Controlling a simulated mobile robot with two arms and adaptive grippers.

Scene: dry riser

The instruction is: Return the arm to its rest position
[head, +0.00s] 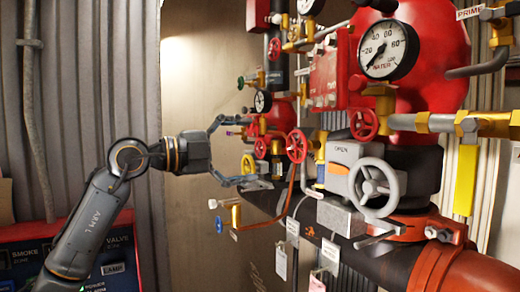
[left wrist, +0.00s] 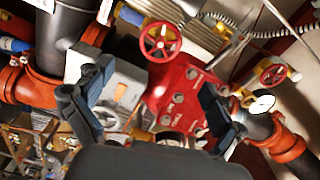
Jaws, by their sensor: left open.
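My left arm (head: 90,215) comes in from the lower left, and its dark gripper (head: 252,152) points right toward the valve assembly. Its two fingers are spread wide apart, one above and one below. In the left wrist view the open fingers (left wrist: 148,105) stand in front of a red panel block (left wrist: 180,98) and a red handwheel (left wrist: 160,41). Nothing is visibly held. My right gripper is not in view.
A large grey handwheel (head: 377,187), a water gauge (head: 388,50) and small red handwheels (head: 297,145) crowd the right side. Tags (head: 281,260) hang below the pipe. The corrugated wall (head: 95,90) is behind my arm.

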